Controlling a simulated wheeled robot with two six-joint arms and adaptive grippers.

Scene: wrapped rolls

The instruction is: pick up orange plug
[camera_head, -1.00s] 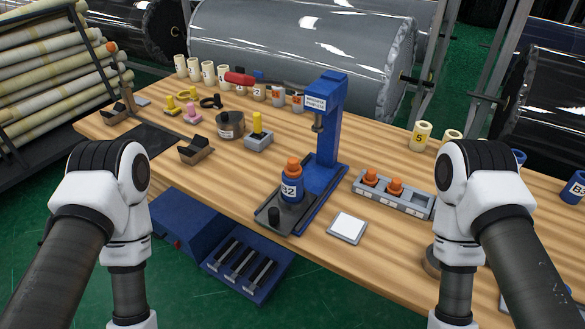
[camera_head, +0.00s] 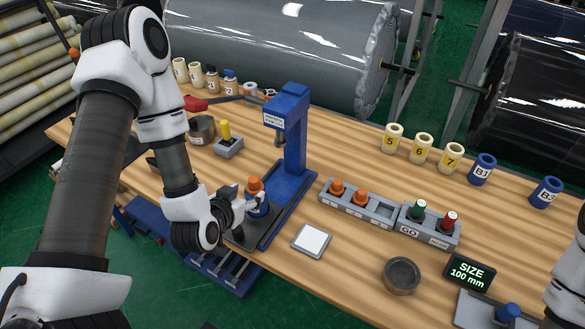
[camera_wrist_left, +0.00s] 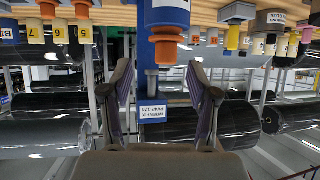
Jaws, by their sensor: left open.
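An orange plug (camera_head: 254,184) sits on top of a blue roll core (camera_head: 259,207) standing on the base of the blue press (camera_head: 297,140). My left gripper (camera_head: 238,203) is open, close beside the core on its left, and partly hides it. Two more orange plugs (camera_head: 337,187) (camera_head: 361,197) sit in a grey tray (camera_head: 383,212). My right gripper is out of view.
A green and a red plug stand in the GO holder (camera_head: 429,230). A white pad (camera_head: 312,241) and a dark round dish (camera_head: 401,276) lie at the front. Cream cores (camera_head: 421,148) and blue cores (camera_head: 481,169) stand at the back right. Table between is clear.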

